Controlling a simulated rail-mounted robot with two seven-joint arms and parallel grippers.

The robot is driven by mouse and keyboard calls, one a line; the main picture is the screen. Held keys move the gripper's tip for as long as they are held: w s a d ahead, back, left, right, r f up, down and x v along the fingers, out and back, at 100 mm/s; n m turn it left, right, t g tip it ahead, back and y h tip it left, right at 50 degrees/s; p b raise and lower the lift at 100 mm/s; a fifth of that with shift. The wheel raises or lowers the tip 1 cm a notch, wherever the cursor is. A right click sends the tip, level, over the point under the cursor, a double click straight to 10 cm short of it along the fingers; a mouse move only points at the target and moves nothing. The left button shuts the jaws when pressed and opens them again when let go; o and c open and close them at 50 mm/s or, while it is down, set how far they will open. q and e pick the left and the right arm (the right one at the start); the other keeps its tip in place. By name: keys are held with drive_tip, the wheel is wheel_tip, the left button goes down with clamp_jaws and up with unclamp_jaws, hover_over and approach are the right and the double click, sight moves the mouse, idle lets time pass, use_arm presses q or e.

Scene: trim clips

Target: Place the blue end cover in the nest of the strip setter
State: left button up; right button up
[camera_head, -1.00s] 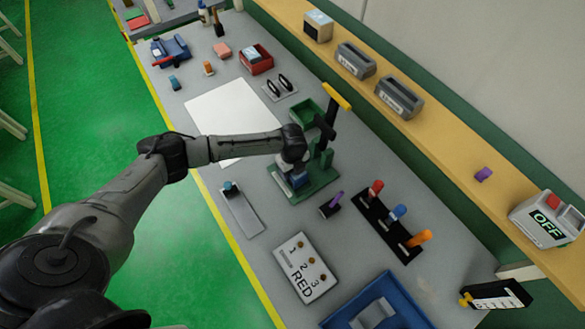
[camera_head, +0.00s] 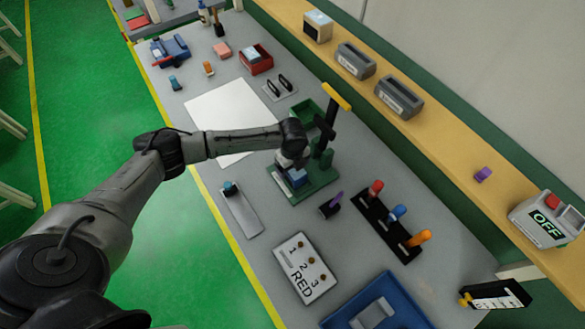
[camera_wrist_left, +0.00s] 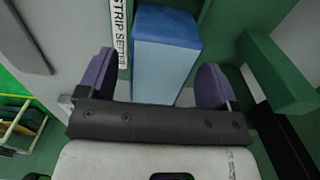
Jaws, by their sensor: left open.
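The blue end cover (camera_head: 297,177) sits on the green base of the strip setter (camera_head: 318,187), as a blue block near its front. In the left wrist view the blue end cover (camera_wrist_left: 166,58) stands upright in front of the fingers, beside the "STRIP SETTER" label. My left gripper (camera_head: 285,166) is just above and beside the block. In the wrist view its purple fingers (camera_wrist_left: 155,75) are open, one on each side of the block with gaps. The nest under the block is hidden, so I cannot tell how deep it sits. My right gripper is not in view.
The setter's upright lever with a yellow handle (camera_head: 337,96) rises behind the gripper. A grey plate with a blue-topped piece (camera_head: 242,212) lies in front. A tool rack (camera_head: 388,228), a numbered board (camera_head: 305,268) and a blue tray (camera_head: 398,290) stand nearer. White sheet (camera_head: 222,110) lies clear.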

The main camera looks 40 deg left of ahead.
use_arm(q)
wheel_tip(320, 180, up, 10)
drive_tip(key=shift+f, duration=0.25)
drive_tip(key=s+d+f+n+h, duration=0.1)
drive_tip(key=s+d+f+n, duration=0.1)
drive_tip(key=s+d, duration=0.2)
drive_tip(key=s+d+f+n+t+h, duration=0.1)
drive_tip(key=s+d+f+n, duration=0.1)
drive_tip(key=s+d, duration=0.3)
drive_tip(key=s+d+f+n+t, duration=0.1)
drive_tip(key=s+d+f+n, duration=0.1)
drive_tip(key=s+d, duration=0.3)
drive_tip(key=shift+s+d+f+n+h, duration=0.1)
drive_tip(key=shift+d+f+n+h, duration=0.15)
drive_tip(key=shift+d, duration=0.2)
drive_tip(key=shift+d+f+n+h, duration=0.1)
drive_tip(key=shift+d+f+h, duration=0.05)
drive_tip(key=shift+d+f, duration=0.25)
drive_tip(key=s+n+t, duration=0.1)
drive_tip(key=s+n, duration=0.3)
drive_tip(key=s, duration=0.1)
drive_tip(key=shift+s+r, duration=0.1)
drive_tip(key=s+a+r+n+y, duration=0.1)
drive_tip(key=s+a+n+y, duration=0.1)
drive_tip(key=s+a+n, duration=0.4)
drive_tip(key=shift+s+n+t+y, duration=0.3)
drive_tip(key=shift+s+n, duration=0.85)
drive_tip(key=shift+s, duration=0.6)
